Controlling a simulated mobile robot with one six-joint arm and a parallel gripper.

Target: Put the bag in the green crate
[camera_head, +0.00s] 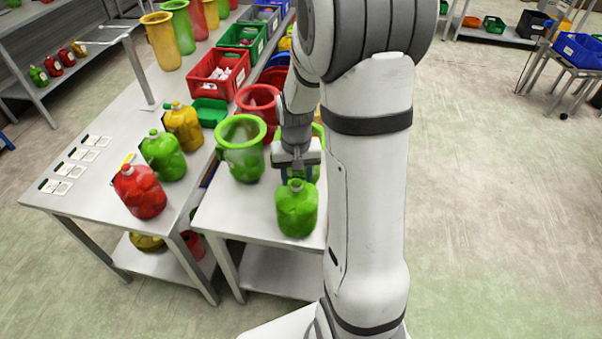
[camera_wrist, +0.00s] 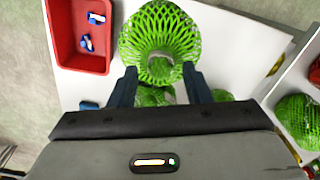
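A green net bag (camera_head: 297,210) stands upright on the near end of the white table, its neck pointing up. My gripper (camera_head: 298,172) is just above it, with one finger on each side of the neck. In the wrist view, the bag (camera_wrist: 160,30) shows as green mesh in front of the fingertips, its neck close to the gap between them (camera_wrist: 159,70). The fingers look spread, with room around the neck. A green crate (camera_head: 240,38) stands farther back, behind a red crate.
A red crate (camera_head: 218,70) and a green bucket (camera_head: 240,148) lie to the left. Red, green and yellow bags stand on the adjoining table. The wrist view shows another red crate (camera_wrist: 82,66) beside the bag. My arm hides part of the table; open floor lies to the right.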

